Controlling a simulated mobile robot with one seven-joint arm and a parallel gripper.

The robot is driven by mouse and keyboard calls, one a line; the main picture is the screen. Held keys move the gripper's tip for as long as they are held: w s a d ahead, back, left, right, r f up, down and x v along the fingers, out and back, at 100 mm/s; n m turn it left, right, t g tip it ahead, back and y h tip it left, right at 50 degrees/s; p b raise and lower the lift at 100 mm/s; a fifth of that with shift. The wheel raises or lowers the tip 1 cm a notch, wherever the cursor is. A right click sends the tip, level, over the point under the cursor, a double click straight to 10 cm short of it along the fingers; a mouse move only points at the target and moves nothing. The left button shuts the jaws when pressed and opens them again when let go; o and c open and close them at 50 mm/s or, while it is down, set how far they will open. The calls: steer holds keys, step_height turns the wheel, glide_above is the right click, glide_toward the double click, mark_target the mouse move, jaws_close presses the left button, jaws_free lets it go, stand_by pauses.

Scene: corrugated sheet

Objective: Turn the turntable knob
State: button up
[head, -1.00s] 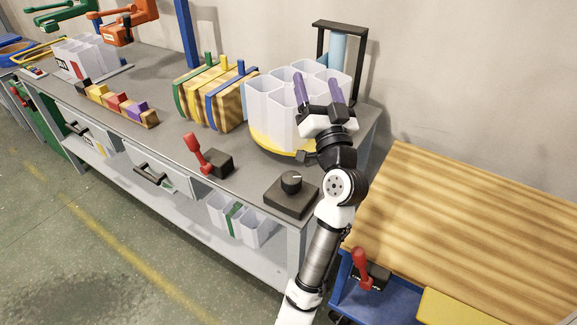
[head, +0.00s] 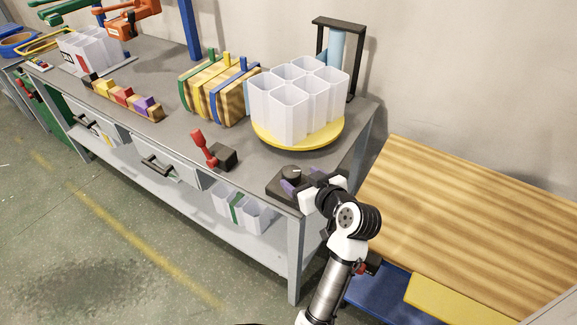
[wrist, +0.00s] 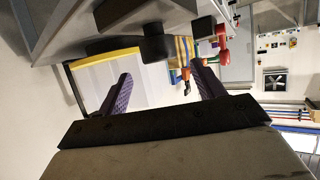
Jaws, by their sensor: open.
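The turntable knob (head: 291,172) is a round black knob on a dark square base (head: 274,185) near the bench's right front corner. In the wrist view, which looks upside down, the knob (wrist: 157,46) shows just beyond and between my fingertips. My gripper (head: 302,180) is open and empty, with its purple fingers beside the knob on its right side. I cannot tell whether a finger touches it. The wrist view also shows my gripper (wrist: 160,72) with its fingers spread. The yellow turntable (head: 298,146) carries several clear white bins (head: 290,117) behind the knob.
A red-handled lever (head: 200,140) on a black block stands left of the knob. Wooden boards with coloured clamps (head: 222,92) stand farther back. A black frame (head: 356,70) rises behind the bins. A wooden tabletop (head: 480,215) lies to the right, beside my arm.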

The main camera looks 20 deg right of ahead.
mark_target(292, 172)
steer(key=p+x, duration=0.1)
steer(key=x, duration=0.7)
steer(key=shift+r, duration=0.1)
steer(key=shift+c, duration=0.3)
steer(key=c, duration=0.9)
